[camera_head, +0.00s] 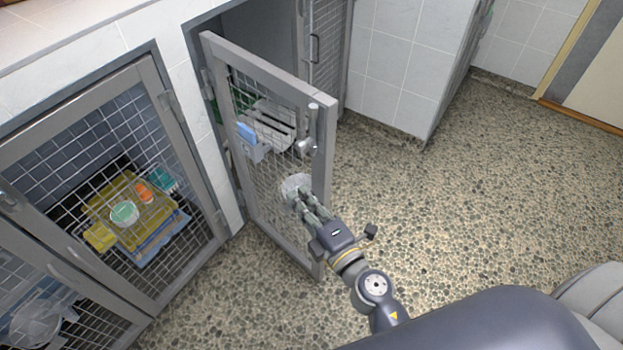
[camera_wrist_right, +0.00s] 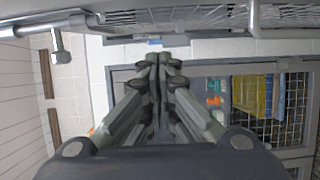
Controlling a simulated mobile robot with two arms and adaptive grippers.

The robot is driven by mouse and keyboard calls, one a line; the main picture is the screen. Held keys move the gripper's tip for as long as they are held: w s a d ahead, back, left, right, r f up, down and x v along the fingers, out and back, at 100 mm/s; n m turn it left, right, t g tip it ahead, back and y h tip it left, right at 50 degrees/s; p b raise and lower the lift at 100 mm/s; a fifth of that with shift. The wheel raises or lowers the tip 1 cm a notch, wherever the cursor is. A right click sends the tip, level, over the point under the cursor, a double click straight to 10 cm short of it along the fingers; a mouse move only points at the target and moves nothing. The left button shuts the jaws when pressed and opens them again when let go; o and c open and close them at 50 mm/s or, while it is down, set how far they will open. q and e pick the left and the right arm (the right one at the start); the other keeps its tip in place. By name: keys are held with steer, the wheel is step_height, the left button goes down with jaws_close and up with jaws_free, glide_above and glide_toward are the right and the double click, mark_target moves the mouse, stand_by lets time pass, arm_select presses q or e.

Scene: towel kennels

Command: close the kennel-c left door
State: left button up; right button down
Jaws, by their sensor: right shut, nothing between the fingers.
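A metal-framed mesh door (camera_head: 270,150) stands open, swung out into the room from hinges on its left side. I take it for the kennel-c left door, though no label shows. Its latch handle (camera_head: 310,130) is on the free edge. My right gripper (camera_head: 297,196) is at the lower part of this door by the free-edge post, fingers together and empty; I cannot tell whether they touch it. In the right wrist view the shut fingers (camera_wrist_right: 159,62) point ahead, with mesh (camera_wrist_right: 180,17) across the top. My left gripper is not in view.
A shut mesh door (camera_head: 110,190) at left fronts a kennel with a yellow towel (camera_head: 130,205) and small containers. Another mesh door (camera_head: 325,50) stands behind the open one. A white tiled wall (camera_head: 410,60) is beyond. The pebbled floor (camera_head: 450,200) at right is clear.

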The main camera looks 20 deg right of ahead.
mark_target(312, 184)
steer(key=w+d, duration=0.3)
steer(key=shift+w, duration=0.2)
steer(key=shift+d, duration=0.15)
